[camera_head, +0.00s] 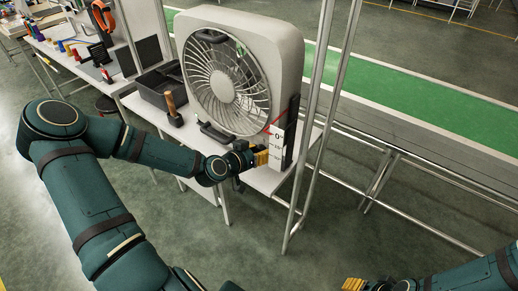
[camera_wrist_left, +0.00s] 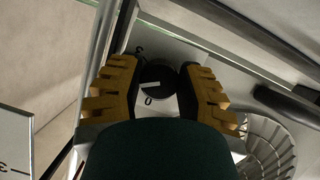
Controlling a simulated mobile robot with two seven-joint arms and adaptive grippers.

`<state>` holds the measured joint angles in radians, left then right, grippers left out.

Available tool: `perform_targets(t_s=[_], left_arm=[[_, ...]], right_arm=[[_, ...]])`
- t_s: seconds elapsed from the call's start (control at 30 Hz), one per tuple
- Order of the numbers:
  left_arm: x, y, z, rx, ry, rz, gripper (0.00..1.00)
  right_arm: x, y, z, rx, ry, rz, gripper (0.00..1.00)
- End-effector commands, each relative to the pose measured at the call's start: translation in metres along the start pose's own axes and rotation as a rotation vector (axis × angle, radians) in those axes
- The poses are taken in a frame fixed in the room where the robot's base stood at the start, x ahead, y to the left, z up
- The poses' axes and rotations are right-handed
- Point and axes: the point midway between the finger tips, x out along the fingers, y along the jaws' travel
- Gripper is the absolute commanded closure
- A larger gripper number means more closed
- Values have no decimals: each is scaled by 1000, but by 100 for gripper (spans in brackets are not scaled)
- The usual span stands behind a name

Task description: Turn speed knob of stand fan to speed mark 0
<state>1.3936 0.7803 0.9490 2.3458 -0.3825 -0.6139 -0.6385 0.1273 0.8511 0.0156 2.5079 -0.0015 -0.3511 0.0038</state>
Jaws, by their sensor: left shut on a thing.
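The stand fan (camera_head: 244,45) is a pale box fan with a round grille, standing upright on a white table. My left gripper (camera_head: 262,157) is at the lower right of its front. In the left wrist view the dark round speed knob (camera_wrist_left: 158,74) sits between the two yellow-padded fingers of my left gripper (camera_wrist_left: 158,84), which are shut on it. A white pointer line on the knob lies roughly level, towards the left. The 0 mark (camera_wrist_left: 149,101) is just below the knob. My right gripper (camera_head: 356,284) is at the bottom edge, partly cut off; its opening is unclear.
A white strip marked 0 (camera_head: 278,135) stands beside the fan's right edge. A dark bin (camera_head: 158,88) and a wooden-handled tool (camera_head: 173,110) are on the table at left.

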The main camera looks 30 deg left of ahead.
Motion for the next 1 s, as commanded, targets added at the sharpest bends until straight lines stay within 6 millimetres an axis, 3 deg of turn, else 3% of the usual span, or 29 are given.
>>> perform_targets(t_s=[0.43, 1.0], left_arm=[[0, 0, 0, -399, 2, 162, 99], [1, 0, 2, -849, 2, 352, 98]], right_arm=[[-22, -8, 0, 2, -5, 0, 53], [-4, -1, 1, 0, -4, 0, 53]])
